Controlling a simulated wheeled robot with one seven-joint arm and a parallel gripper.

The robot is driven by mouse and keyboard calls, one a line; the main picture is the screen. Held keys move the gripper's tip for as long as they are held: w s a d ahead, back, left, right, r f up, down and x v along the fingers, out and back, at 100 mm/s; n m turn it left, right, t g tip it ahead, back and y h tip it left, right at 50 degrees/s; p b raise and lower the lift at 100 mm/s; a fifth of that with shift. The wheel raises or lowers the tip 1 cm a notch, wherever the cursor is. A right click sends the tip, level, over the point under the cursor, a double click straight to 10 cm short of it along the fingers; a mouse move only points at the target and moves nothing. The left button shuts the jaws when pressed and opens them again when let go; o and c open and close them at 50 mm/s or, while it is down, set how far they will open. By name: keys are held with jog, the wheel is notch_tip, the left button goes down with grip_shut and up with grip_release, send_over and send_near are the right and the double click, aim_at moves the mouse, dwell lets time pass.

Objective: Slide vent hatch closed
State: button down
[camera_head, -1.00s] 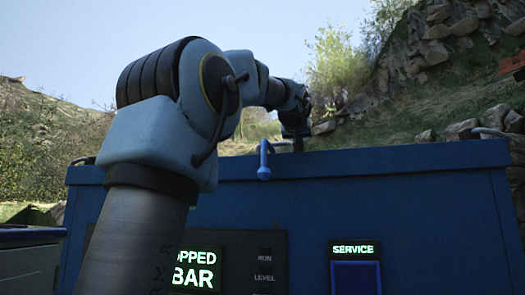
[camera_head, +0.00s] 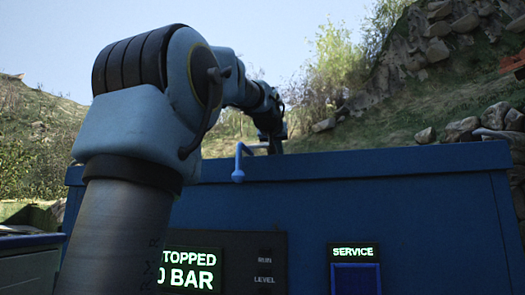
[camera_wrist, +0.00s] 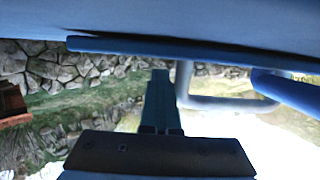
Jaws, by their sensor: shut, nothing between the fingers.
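A blue handle (camera_head: 238,165) with a rounded end hangs over the top front edge of the blue cabinet (camera_head: 400,185). The hatch panel itself lies on top, out of the head camera's sight, so how far open it is cannot be told. My gripper (camera_head: 276,147) is just right of the handle, low over the cabinet top. In the wrist view my gripper (camera_wrist: 160,78) is shut and empty, its fingers beside a bent grey bar (camera_wrist: 184,85). A blue rounded bar (camera_wrist: 285,88) shows further right. Whether the fingers touch either bar cannot be told.
The cabinet front carries a lit display (camera_head: 190,268), RUN and LEVEL marks, and a SERVICE panel (camera_head: 355,275). My arm hides part of the cabinet's left side. Rocks and a grassy slope lie behind.

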jog(key=shift+w+a, duration=0.2)
jog(key=shift+a, duration=0.45)
jog(key=shift+w+a, duration=0.25)
jog(key=shift+a, duration=0.45)
jog(key=shift+w+a, duration=0.2)
jog(key=shift+a, duration=0.45)
jog(key=shift+s+d+r, duration=0.2)
jog(key=shift+d+r, duration=0.35)
jog(key=shift+r, duration=0.2)
jog(key=shift+s+d+r, duration=0.15)
jog(key=shift+d+r, duration=0.35)
jog(key=shift+r, duration=0.25)
jog(key=f+b+v, duration=0.1)
jog(key=b+v, duration=0.2)
jog(key=v, duration=0.9)
jog(key=shift+s, duration=0.2)
jog(key=shift+s+f, duration=0.1)
jog(key=shift+f, duration=0.05)
